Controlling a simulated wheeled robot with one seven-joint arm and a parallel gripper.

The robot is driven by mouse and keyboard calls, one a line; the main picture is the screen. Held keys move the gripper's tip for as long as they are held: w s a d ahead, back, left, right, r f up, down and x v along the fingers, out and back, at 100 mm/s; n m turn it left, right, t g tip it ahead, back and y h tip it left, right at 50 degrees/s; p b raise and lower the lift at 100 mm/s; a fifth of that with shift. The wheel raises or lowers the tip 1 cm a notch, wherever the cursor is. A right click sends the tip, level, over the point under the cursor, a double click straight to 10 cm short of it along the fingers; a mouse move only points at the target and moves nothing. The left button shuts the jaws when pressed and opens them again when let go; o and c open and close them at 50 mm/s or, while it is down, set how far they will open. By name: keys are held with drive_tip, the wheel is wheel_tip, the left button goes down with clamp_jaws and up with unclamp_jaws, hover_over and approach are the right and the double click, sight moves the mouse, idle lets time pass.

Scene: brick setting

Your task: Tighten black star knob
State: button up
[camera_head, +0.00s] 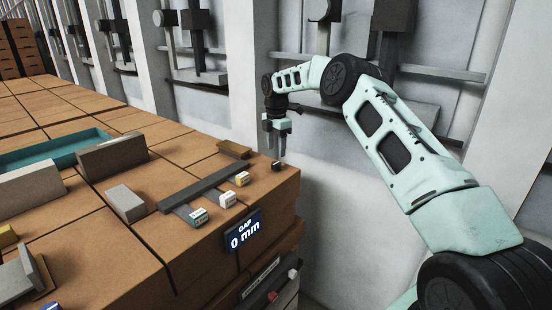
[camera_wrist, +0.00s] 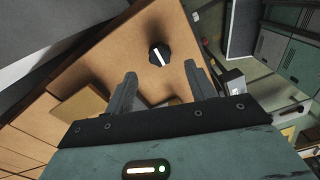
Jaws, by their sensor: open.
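The black star knob (camera_wrist: 158,54) shows in the wrist view as a dark lobed disc with a white bar across it. It stands on the brown block top near its edge. In the head view the small dark knob (camera_head: 277,166) sits at the right corner of the brown top. My gripper (camera_wrist: 161,72) is open and empty, with its two fingers on either side of the knob's line in the picture. In the head view my gripper (camera_head: 283,150) points down just above the knob. Contact between fingers and knob cannot be told.
A dark bar (camera_head: 208,186) with several small labelled blocks lies left of the knob. A tan block (camera_head: 234,149) lies behind. A teal tray (camera_head: 50,154) and grey blocks stand farther left.

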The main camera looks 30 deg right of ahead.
sight(276, 163)
drive_tip(key=shift+f+p, duration=0.85)
drive_tip(key=shift+f, duration=2.05)
drive_tip(key=c, duration=1)
